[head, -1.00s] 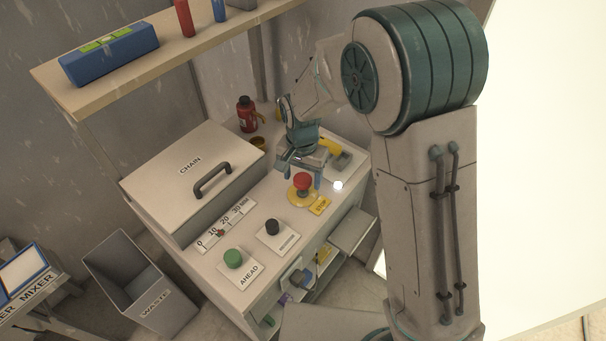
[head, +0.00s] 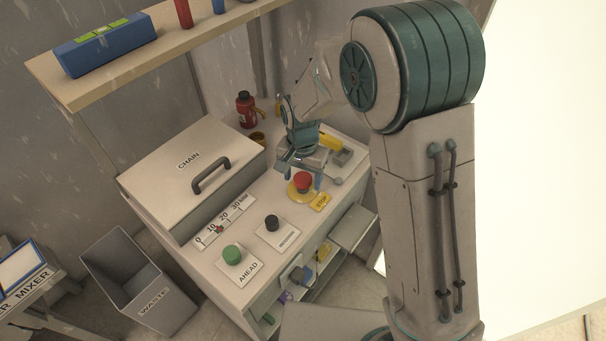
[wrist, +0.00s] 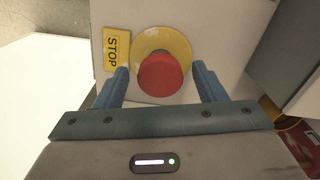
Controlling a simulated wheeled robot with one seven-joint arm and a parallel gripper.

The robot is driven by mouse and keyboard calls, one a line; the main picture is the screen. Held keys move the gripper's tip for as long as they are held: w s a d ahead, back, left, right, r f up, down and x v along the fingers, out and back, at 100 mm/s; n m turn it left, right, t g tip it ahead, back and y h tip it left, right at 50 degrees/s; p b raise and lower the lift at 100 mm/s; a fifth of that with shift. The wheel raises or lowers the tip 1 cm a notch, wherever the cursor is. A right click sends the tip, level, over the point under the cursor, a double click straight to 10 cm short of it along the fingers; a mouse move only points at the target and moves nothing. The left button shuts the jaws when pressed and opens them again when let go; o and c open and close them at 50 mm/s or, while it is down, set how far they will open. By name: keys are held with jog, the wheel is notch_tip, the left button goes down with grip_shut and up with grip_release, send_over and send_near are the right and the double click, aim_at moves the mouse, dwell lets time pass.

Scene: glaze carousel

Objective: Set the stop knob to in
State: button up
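The stop knob is a red mushroom button (head: 303,181) on a round yellow base (head: 296,195), beside a yellow STOP label (head: 320,201) on the console top. In the wrist view the red knob (wrist: 160,75) stands between the two blue fingers of my gripper (wrist: 160,85), with a gap on each side. My gripper (head: 304,178) is open over the knob in the head view, fingers pointing down. The STOP label (wrist: 116,50) is left of the knob in the wrist view. How far the knob is pressed cannot be told.
A green AHEAD button (head: 232,254), a black knob (head: 272,222) and a 0-to-30 scale (head: 225,220) share the console top. The CHAIN box (head: 175,155) stands behind them. A red bottle (head: 246,110) is at the back. A shelf (head: 120,70) overhangs the back left.

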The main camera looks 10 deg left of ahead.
aim_at(303, 179)
jog(key=shift+r, duration=0.1)
notch_tip(303, 179, up, 14)
dwell(0.5)
dwell(0.5)
jog(key=s+d+r+n+t, duration=0.1)
jog(key=s+d, duration=0.7)
jog(key=d, duration=0.3)
jog(key=s+d+r+n+t, duration=0.1)
jog(key=s+d, duration=0.7)
jog(key=d, duration=0.3)
jog(key=shift+s+d+n+t, duration=0.15)
jog(key=shift+d+n+t, duration=0.05)
jog(key=shift+n+t, duration=0.2)
dwell(1.0)
